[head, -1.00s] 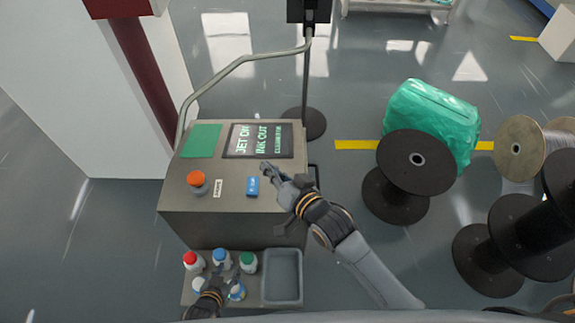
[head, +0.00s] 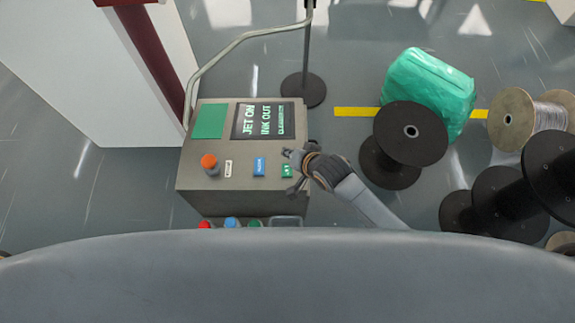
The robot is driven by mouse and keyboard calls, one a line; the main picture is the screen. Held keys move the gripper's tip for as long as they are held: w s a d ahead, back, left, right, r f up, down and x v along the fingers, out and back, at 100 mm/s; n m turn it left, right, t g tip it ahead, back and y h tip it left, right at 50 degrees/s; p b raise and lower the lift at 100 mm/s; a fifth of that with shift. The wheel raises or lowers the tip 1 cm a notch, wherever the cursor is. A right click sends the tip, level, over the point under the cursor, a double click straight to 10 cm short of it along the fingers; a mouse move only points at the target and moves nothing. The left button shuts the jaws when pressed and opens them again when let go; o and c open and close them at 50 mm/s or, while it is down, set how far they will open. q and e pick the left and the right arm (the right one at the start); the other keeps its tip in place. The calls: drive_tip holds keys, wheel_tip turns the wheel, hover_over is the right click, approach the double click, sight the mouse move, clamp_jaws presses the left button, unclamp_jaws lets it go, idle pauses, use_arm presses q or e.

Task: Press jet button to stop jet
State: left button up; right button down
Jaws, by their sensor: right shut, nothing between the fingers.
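The grey control box (head: 240,190) stands at the middle left. Its dark screen (head: 264,120) reads "JET ON" and "INK OUT", with a third line too small to read. On the sloped top are an orange round knob (head: 210,164), a blue button (head: 259,167) and a green button (head: 287,171). The small lettering on the buttons is not clear, so I cannot tell which is the jet button. My right gripper (head: 289,155) is shut and empty at the box's right edge, beside the green button and partly over it. Contact cannot be told. My left gripper is out of view.
Bottle caps and a tray (head: 286,221) show just below the box, mostly hidden by my body. A bent pipe (head: 235,43) and a black stand (head: 303,90) rise behind. Black spools (head: 410,135) and a green wrapped bundle (head: 430,85) stand at right.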

drive_tip(key=b, duration=0.7)
hover_over(289, 172)
wheel_tip(289, 172, down, 7)
drive_tip(key=shift+f, duration=0.1)
drive_tip(key=shift+f+b, duration=0.55)
drive_tip(key=shift+f, duration=0.25)
drive_tip(key=shift+f, duration=0.15)
idle(0.4)
drive_tip(key=shift+f, duration=0.25)
drive_tip(key=shift+f+b, duration=0.3)
drive_tip(key=shift+f, duration=0.2)
idle(0.6)
idle(0.4)
drive_tip(key=shift+r+p, duration=0.95)
drive_tip(key=shift+p, duration=0.15)
